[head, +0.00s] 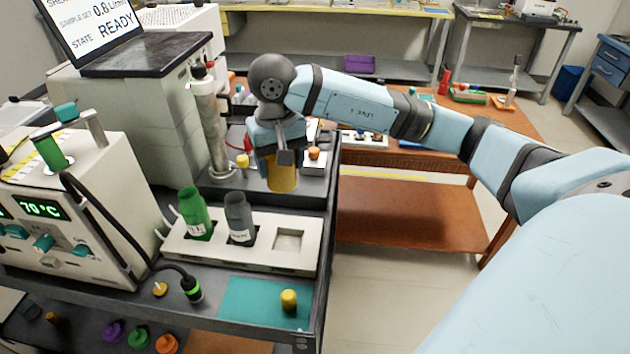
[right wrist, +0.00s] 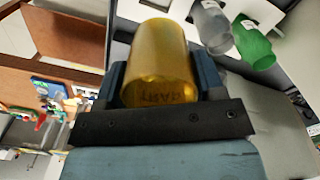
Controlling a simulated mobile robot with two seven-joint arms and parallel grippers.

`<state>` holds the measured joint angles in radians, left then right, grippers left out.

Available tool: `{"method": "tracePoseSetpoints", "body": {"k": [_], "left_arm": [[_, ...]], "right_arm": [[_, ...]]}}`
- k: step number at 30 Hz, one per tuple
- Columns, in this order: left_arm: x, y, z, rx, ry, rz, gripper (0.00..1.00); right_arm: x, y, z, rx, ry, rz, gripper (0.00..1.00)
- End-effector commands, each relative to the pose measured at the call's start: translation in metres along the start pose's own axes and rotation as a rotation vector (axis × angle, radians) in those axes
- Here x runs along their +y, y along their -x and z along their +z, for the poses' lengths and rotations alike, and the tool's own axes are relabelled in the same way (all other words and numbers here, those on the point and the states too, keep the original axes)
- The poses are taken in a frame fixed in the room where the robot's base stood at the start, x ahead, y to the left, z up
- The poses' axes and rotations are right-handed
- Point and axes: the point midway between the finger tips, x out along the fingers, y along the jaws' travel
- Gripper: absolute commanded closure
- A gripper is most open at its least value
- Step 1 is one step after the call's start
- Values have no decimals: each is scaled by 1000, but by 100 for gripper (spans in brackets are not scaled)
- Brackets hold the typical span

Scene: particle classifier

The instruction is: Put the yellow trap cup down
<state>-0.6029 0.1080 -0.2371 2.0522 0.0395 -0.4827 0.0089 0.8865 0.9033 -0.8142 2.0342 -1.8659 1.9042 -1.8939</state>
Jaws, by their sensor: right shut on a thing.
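The yellow trap cup (head: 282,178) is held in my right gripper (head: 284,160) above the dark cart top, behind the white rack. In the right wrist view the yellow cup (right wrist: 160,65) sits between both fingers of the right gripper (right wrist: 160,85). The white rack (head: 265,262) holds a green cup (head: 195,213) and a grey cup (head: 240,218). Its right-hand square slot (head: 290,240) is empty. In the right wrist view the grey cup (right wrist: 211,28) and green cup (right wrist: 252,42) show at the upper right. My left gripper is not in view.
A glass column (head: 210,125) stands left of my right gripper. A teal mat (head: 250,303) with a small yellow piece (head: 289,300) lies in front of the rack. A heater box (head: 70,215) with a black cable stands at left. Free floor lies right of the cart.

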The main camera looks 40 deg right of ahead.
Motion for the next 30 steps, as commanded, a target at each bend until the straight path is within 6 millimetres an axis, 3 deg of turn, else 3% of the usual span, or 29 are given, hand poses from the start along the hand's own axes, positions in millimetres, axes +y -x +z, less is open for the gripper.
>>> {"method": "tracePoseSetpoints", "body": {"k": [5,18,30], "left_arm": [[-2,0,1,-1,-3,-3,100],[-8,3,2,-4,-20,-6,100],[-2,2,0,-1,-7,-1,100]], "right_arm": [[0,-25,1,-5,14,1,65],[0,-137,1,-5,11,1,65],[0,-177,1,-3,11,1,65]]}}
